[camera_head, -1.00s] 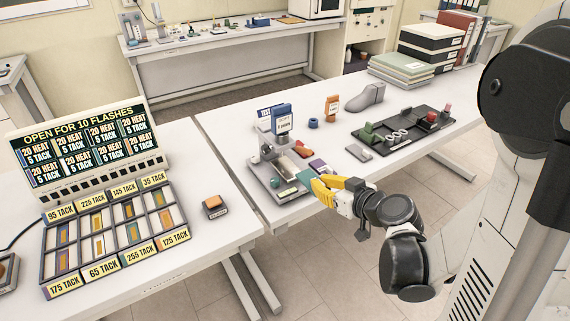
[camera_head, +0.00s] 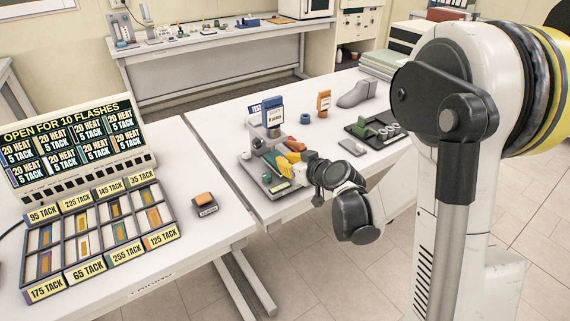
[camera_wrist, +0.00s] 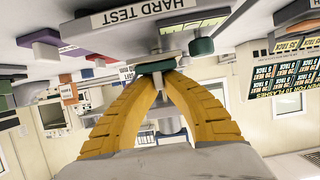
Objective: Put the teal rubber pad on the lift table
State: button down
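My gripper (camera_head: 283,160) has its yellow fingers over the grey test stand at the front left corner of the right-hand table. In the wrist view, the fingertips (camera_wrist: 160,76) meet around the teal rubber pad (camera_wrist: 157,67), which lies flat across them. The test stand (camera_head: 286,192) has a grey base, an upright and a dark green knob, also seen in the wrist view (camera_wrist: 201,46). The pad is just beside the stand's small metal parts in the wrist view; I cannot tell whether it touches them. The lift table is not clearly distinguishable, partly hidden by my fingers.
A blue sign block (camera_head: 272,112) rises behind the stand. An orange block (camera_head: 323,102), a blue ring (camera_head: 305,118) and a grey shoe last (camera_head: 358,94) stand farther back. A dark tray (camera_head: 365,130) is to the right.

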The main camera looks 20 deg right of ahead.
jog(key=shift+r, duration=0.1)
jog(key=shift+f, duration=0.2)
jog(key=c, duration=1.6)
grip_release()
jog(key=shift+r, duration=0.1)
jog(key=shift+s+r, duration=0.1)
jog(key=shift+r, duration=0.15)
jog(key=s+r+m+g+h+p, duration=0.1)
jog(key=s+r+g, duration=0.1)
jog(key=s, duration=0.8)
jog(key=s+r+m+g+h+p, duration=0.1)
jog(key=s+r, duration=0.3)
jog(key=s, duration=0.5)
jog(key=s+r+m+g+h+p, duration=0.1)
jog(key=s+r+g+h, duration=0.1)
jog(key=s, duration=0.8)
jog(key=shift+s+r+m+g, duration=0.3)
jog(key=shift+s+r+g, duration=0.05)
jog(key=shift+r+g, duration=0.15)
